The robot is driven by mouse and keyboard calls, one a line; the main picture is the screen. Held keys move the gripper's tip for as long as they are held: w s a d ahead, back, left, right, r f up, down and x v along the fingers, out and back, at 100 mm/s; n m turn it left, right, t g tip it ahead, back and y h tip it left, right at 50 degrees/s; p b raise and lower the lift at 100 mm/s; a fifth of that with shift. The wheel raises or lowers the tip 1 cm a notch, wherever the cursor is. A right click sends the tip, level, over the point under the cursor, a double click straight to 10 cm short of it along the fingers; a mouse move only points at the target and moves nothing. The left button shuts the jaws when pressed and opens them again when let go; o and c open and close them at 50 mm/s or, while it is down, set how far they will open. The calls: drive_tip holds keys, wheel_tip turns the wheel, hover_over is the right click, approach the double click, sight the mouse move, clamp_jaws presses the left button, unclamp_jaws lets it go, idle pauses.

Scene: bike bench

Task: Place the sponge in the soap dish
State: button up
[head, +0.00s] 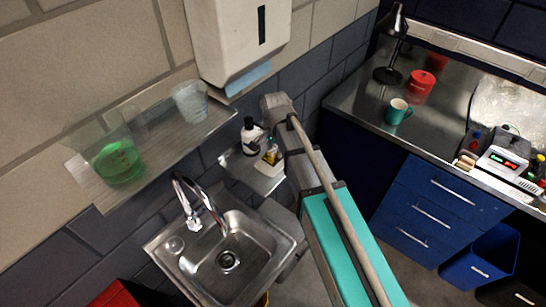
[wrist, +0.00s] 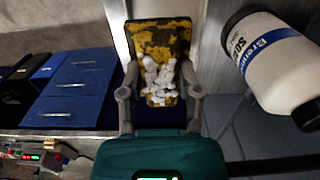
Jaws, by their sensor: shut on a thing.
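The sponge (wrist: 176,40) is yellow with dark patches, a dark green edge and white foam-like lumps on its face. My gripper (wrist: 159,84) is shut on it, one finger at each side, in the wrist view. In the head view a small yellow patch (head: 271,157), probably the sponge, shows beside the end of my arm, above a small pale wall shelf (head: 258,174). My arm hides most of the gripper there. I cannot make out the soap dish in either view; it may be hidden behind the sponge or arm.
A white bottle (head: 251,138) with a dark cap stands close left of the sponge; it also looms at right in the wrist view (wrist: 272,62). A steel sink (head: 226,254) with a tap (head: 199,205) lies below left.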

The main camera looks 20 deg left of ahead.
sight(272, 157)
drive_tip(key=shift+f, duration=0.1)
drive_tip(key=shift+w+a+f+b, duration=0.15)
drive_tip(key=shift+a+f+b, duration=0.2)
drive_tip(key=shift+f+b, duration=1.6)
drive_tip(key=shift+b, duration=0.05)
drive_tip(key=shift+f, duration=0.1)
drive_tip(key=o, duration=0.9)
drive_tip(key=shift+o, duration=0.2)
drive_tip(key=shift+a, duration=0.1)
wheel_tip(272, 157, up, 12)
drive_tip(key=p, duration=1.2)
